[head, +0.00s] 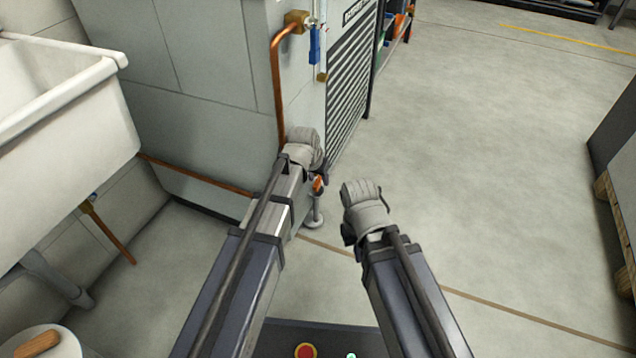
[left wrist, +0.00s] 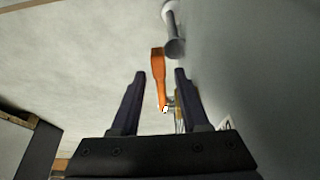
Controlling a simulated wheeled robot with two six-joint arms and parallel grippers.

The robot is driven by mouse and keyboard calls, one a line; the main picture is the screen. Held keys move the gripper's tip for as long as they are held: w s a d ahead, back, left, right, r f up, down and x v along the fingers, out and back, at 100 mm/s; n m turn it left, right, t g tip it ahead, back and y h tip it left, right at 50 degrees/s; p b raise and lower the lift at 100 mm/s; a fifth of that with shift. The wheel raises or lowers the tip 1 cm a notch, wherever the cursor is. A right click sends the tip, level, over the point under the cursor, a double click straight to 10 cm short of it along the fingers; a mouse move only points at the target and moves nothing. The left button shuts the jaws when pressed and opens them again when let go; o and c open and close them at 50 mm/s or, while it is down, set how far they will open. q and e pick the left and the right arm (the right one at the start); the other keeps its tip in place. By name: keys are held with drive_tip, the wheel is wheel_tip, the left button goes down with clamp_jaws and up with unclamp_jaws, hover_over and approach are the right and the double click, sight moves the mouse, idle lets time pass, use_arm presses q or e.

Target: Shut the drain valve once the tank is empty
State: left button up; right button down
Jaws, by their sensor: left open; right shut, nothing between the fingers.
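An orange valve lever (head: 318,184) sits low at the front corner of the grey unit (head: 215,120). In the left wrist view the lever (left wrist: 158,77) shows between the two dark fingers of my left gripper (left wrist: 160,73), with a gap on each side. A small brass and metal fitting lies at its lower end. In the head view my left gripper (head: 319,171) is at the unit's lower corner, partly hidden by its own wrist. My right gripper (head: 349,235) is shut and empty, over open floor to the right. The tank's water level cannot be seen.
A blue-handled valve (head: 314,46) on a copper pipe (head: 277,90) is higher on the unit. A white sink (head: 60,90) stands left. A pallet (head: 615,205) stands right; the floor between is clear.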

use_arm(q)
drive_tip(key=shift+c, duration=0.3)
clamp_jaws()
idle(1.1)
